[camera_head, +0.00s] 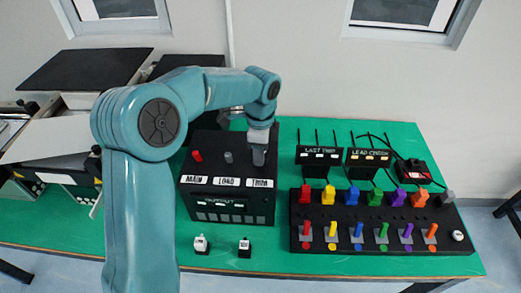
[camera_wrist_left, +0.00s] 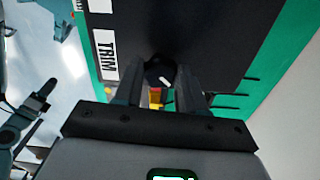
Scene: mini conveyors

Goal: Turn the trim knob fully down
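The black control box (camera_head: 232,208) has the labels MAIN, LOAD and TRIM across its top. My left gripper (camera_head: 258,156) points down over the TRIM position and hides the trim knob in the head view. In the left wrist view the trim knob (camera_wrist_left: 158,72) is dark and round with a white pointer mark, beside the TRIM label (camera_wrist_left: 105,54). The left gripper (camera_wrist_left: 160,80) has its fingers apart, one on each side of the knob. Contact between fingers and knob cannot be made out.
A red switch (camera_head: 197,156) and a grey one (camera_head: 228,158) stand on the same box. To the right is a black panel (camera_head: 375,247) with coloured levers, behind it small display boxes (camera_head: 319,160).

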